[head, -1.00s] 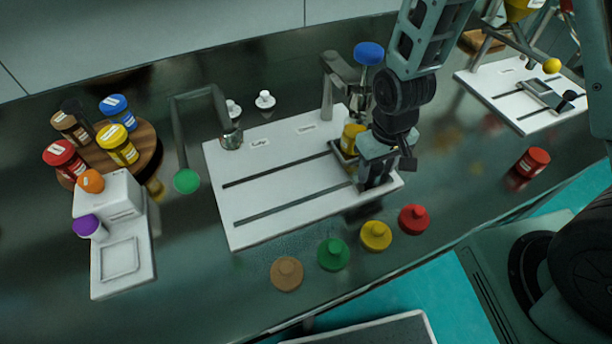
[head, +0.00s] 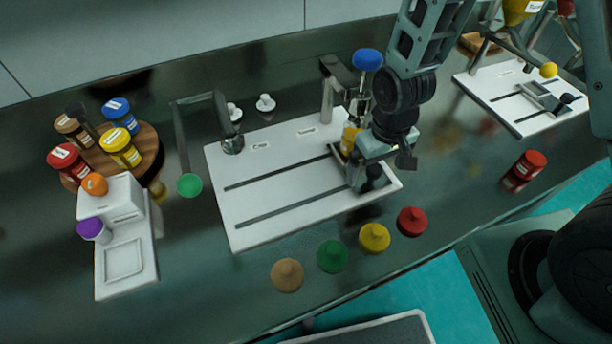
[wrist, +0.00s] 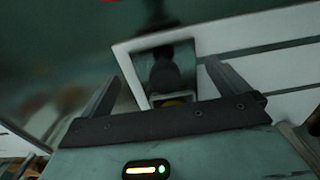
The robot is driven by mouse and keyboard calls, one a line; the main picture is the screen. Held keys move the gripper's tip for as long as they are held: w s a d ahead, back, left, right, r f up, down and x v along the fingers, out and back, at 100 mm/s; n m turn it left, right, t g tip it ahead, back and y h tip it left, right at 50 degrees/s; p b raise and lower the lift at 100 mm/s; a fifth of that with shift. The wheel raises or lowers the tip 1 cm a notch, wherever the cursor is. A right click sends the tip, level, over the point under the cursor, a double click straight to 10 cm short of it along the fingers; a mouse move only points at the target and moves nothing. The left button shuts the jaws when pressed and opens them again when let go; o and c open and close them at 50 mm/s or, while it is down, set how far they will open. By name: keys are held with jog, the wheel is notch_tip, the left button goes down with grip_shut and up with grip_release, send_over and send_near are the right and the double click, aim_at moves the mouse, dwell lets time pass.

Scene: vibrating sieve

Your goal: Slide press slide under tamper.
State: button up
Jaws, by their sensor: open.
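The press slide carries a black knob (head: 374,179) at its front and a yellow container (head: 349,137) towards the back. It sits at the right end of the white slotted board (head: 270,207). The tamper, with a blue top (head: 367,58), stands on a metal post (head: 327,98) at the board's back edge, partly behind my arm. My gripper (head: 370,173) is open over the front of the slide. In the wrist view the slide's knob (wrist: 165,73) lies between my two spread fingers, with visible gaps either side. My arm hides part of the slide and the tamper's lower end.
Brown (head: 287,275), green (head: 333,256), yellow (head: 374,238) and red (head: 411,221) knobbed lids lie along the front. A wooden turntable (head: 150,143) with jars and a white stepped stand (head: 125,245) are left. A red-lidded jar (head: 528,165) and second slotted board (head: 500,105) are right.

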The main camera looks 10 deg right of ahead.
jog(key=shift+r+p, duration=3.15)
jog(key=shift+r, duration=0.75)
jog(key=shift+f, duration=0.1)
